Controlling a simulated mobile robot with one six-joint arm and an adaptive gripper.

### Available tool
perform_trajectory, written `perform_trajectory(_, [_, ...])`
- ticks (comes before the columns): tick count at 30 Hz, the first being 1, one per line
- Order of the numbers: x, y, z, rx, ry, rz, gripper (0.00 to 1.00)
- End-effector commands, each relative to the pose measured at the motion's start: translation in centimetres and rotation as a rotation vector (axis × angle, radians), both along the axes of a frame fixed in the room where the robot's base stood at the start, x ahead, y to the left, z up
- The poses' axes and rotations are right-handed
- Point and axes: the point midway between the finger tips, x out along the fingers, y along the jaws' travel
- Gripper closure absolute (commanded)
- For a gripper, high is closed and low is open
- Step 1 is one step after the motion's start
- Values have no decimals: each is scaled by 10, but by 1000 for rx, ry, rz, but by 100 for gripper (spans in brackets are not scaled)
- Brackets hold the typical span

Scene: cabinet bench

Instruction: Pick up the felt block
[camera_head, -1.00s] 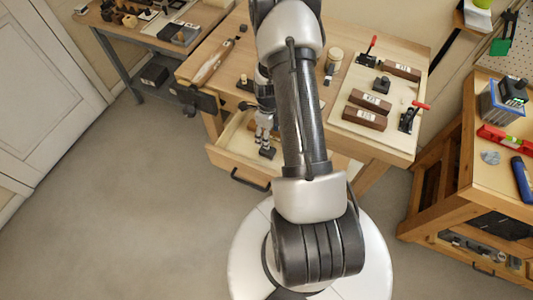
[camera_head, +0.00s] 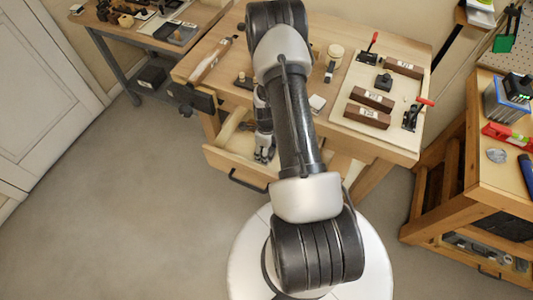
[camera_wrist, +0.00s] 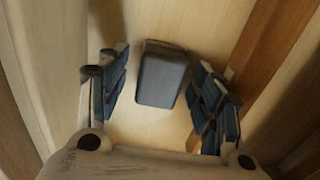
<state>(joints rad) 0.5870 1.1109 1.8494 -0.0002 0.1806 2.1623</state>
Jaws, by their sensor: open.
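The felt block is a dark grey block (camera_wrist: 161,75) lying on the light wooden floor of the open drawer (camera_head: 225,153). In the wrist view it lies between the two blue-padded fingers of my gripper (camera_wrist: 158,82), with a gap visible on each side. My gripper is open and holds nothing. In the head view my gripper (camera_head: 264,155) is down inside the drawer, and the block is hidden behind it there.
The drawer walls stand close around my gripper. The workbench above carries a pale board (camera_head: 352,121) with dark brown blocks and red-handled clamps. A wooden side bench (camera_head: 470,185) stands at right. The floor at left is clear.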

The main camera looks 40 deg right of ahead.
Motion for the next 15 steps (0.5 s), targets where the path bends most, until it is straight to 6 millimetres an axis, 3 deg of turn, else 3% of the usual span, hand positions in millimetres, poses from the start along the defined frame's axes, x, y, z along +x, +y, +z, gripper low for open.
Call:
perform_trajectory(2, [0,0,1,0,0,0,40])
perform_trajectory(15, [0,0,1,1,0,0,69])
